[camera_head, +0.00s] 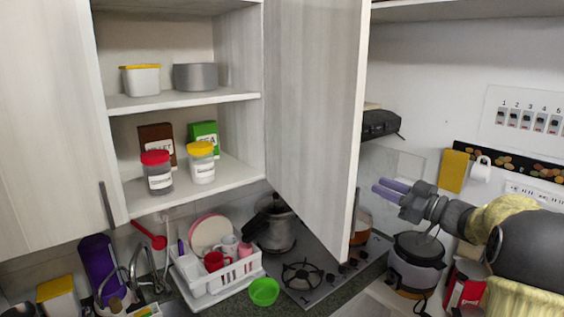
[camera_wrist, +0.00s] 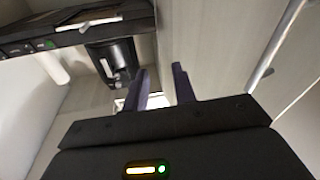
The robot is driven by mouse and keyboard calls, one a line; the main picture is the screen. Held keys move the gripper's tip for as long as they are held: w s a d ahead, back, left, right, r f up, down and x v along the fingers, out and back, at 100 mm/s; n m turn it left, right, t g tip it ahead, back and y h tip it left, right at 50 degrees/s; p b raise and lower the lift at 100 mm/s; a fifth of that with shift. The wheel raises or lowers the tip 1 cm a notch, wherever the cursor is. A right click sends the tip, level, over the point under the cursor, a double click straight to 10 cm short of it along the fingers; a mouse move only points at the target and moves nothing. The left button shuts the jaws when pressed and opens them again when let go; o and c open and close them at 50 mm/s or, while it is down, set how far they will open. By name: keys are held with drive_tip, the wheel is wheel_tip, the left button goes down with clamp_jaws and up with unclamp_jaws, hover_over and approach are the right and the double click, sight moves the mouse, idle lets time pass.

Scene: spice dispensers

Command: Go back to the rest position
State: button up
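My gripper (camera_head: 390,191) is at the right in the head view, with purple fingers pointing left toward the open cabinet door (camera_head: 318,110). In the wrist view the two fingers of my gripper (camera_wrist: 163,85) stand apart with nothing between them. The gripper is in free air to the right of the door and above the counter. The cabinet holds a red-lidded jar (camera_head: 157,172) and a yellow-lidded jar (camera_head: 201,163) on its lower shelf. A brown box (camera_head: 154,135) and a green tea box (camera_head: 204,134) stand behind them.
The open door stands between the cabinet and my arm. Below are a white dish rack (camera_head: 218,284), a green bowl (camera_head: 264,291), a stove (camera_head: 322,281) with a pot (camera_head: 274,230), and a rice cooker (camera_head: 415,265) under my gripper. A dark range hood (camera_head: 380,124) is behind the door.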

drive_tip(key=s+a+f+m+g+h+b, duration=0.1)
drive_tip(key=s+a+f+m+h, duration=0.1)
drive_tip(key=f+m+h, duration=0.45)
drive_tip(key=s+a+f+m+h+b, duration=0.1)
drive_tip(key=s+a+f+m+h, duration=0.2)
drive_tip(key=f+h, duration=0.55)
drive_tip(key=s+a+f+g, duration=0.1)
drive_tip(key=s+f+g, duration=0.2)
drive_tip(key=s+f, duration=0.2)
drive_tip(key=s+a+f+m+g, duration=0.1)
drive_tip(key=s+a+f+g, duration=0.1)
drive_tip(key=s, duration=0.8)
drive_tip(key=s+a+f+g+y, duration=0.1)
drive_tip(key=s+a+f+g, duration=0.1)
drive_tip(key=s+f+g, duration=0.2)
drive_tip(key=s+f, duration=0.3)
drive_tip(key=s, duration=0.1)
drive_tip(key=shift+a+f+b, duration=0.2)
drive_tip(key=shift+f+b, duration=0.1)
drive_tip(key=shift+m, duration=0.25)
clamp_jaws()
